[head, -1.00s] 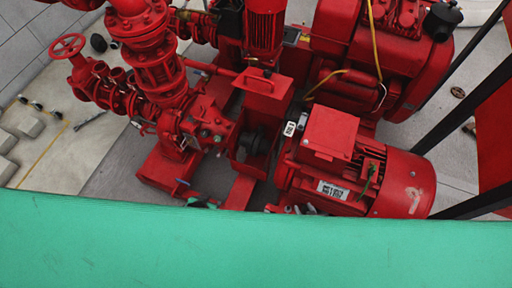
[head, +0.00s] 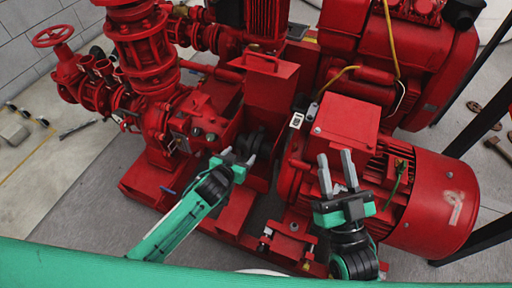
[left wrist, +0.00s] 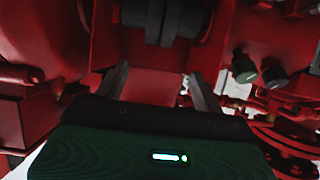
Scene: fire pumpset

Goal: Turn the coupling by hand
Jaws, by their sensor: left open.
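The dark coupling (head: 252,141) sits in a red guard housing between the pump and the motor, partly hidden by the housing. In the left wrist view the coupling (left wrist: 165,20) is a dark grey ribbed cylinder at the top, beyond the fingertips. My left gripper (head: 238,157) is open and empty, just in front of and below the coupling; its two fingers (left wrist: 160,88) are spread apart in the wrist view, with a gap to the coupling. My right gripper (head: 335,160) is open and empty, fingers up, in front of the red motor.
The red motor (head: 435,200) fills the right side. The red pump with valves (head: 140,55) stands at the left. The lifted-looking red guard plate (head: 270,85) rises behind the coupling. Black bars cross at far right. Grey floor is free at lower left.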

